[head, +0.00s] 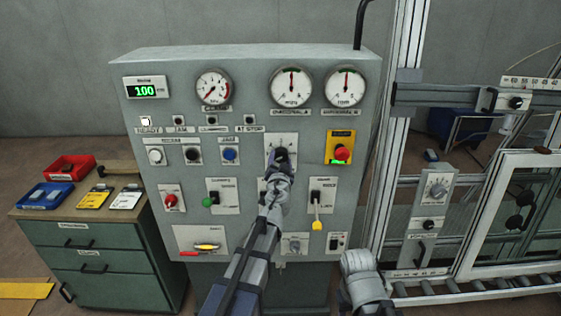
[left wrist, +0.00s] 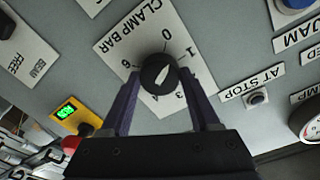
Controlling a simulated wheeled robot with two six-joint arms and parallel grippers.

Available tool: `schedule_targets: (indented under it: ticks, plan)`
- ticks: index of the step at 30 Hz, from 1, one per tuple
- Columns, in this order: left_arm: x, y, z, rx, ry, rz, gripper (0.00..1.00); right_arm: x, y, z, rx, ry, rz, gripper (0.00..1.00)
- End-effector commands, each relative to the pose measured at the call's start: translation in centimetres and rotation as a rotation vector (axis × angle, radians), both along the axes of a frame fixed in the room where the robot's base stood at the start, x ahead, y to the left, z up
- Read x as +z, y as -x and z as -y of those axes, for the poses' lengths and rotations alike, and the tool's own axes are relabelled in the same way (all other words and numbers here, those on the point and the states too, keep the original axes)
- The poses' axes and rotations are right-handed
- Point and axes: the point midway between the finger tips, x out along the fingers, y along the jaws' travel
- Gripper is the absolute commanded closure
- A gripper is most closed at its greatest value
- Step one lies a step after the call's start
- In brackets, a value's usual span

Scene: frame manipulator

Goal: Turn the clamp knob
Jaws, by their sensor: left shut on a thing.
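The clamp knob (left wrist: 159,73) is a round black knob with a white pointer on a white plate labelled CLAMP BAR (left wrist: 118,52). In the left wrist view the pointer is directed toward the lower right, between the 1 and 3 marks. My left gripper (left wrist: 160,80) is shut on the knob, one purple finger on each side. In the head view the left gripper (head: 281,157) covers most of the knob, and the plate (head: 272,139) shows around it. My right arm shows at the bottom, but its gripper fingers cannot be made out.
The grey control panel (head: 245,95) carries gauges, buttons and levers. A red button on yellow (head: 341,153) is right of the knob. A green lever knob (head: 208,202) is lower left. A drawer cabinet (head: 85,235) stands left; a framed machine (head: 480,200) stands right.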

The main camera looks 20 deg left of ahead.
Motion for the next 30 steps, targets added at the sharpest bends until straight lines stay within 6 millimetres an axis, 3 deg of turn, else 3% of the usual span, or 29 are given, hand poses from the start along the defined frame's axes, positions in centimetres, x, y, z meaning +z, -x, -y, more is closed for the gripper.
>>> schedule_targets:
  ticks: [12, 30]
  plan:
    - [-0.15, 0.16, 0.03, -0.001, 0.237, 0.068, 0.93, -0.40, 0.00, 0.00, 0.000, 0.000, 0.000, 0.50]
    - [-0.13, 0.14, 0.08, -0.001, 0.303, 0.086, 0.93, -0.44, 0.00, 0.00, 0.000, 0.000, 0.000, 0.50]
